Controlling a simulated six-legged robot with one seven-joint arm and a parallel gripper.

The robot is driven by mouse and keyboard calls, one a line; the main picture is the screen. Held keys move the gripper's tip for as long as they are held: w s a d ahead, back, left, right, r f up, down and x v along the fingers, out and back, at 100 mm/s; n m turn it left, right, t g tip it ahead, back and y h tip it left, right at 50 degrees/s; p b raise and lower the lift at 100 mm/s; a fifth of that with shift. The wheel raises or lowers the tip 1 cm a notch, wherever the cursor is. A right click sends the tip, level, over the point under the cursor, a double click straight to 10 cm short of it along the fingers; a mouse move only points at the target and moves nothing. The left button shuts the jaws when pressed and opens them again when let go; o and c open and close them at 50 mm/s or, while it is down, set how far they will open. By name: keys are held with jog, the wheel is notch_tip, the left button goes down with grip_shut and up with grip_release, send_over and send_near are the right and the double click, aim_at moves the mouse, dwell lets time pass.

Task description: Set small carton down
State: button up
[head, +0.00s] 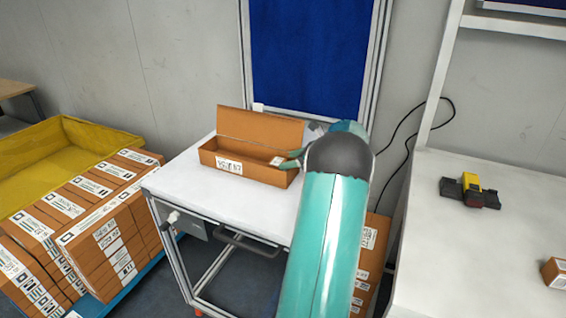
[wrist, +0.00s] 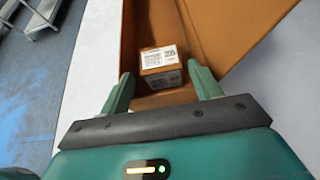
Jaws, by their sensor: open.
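The small carton (wrist: 161,66) is a brown box with white labels. In the wrist view it lies inside the open brown box (wrist: 140,25), near the end closest to my gripper. My gripper (wrist: 160,82) is open, with one finger on either side of the carton and a gap beside each. In the head view the open box (head: 235,168) stands on the white cart with its back flap raised. My gripper (head: 297,157) is at its right end, partly hidden by my arm. A pale label of the small carton (head: 277,161) shows inside that end.
The white cart top (head: 180,185) is clear in front of the box. Stacked labelled cartons (head: 100,220) and a yellow bin (head: 50,150) stand at left. A white table (head: 480,240) at right holds a yellow-and-black device (head: 471,190) and another small box (head: 555,272).

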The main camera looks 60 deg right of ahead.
jog(key=v, duration=0.7)
jog(key=shift+s, duration=0.25)
jog(key=shift+r, duration=0.1)
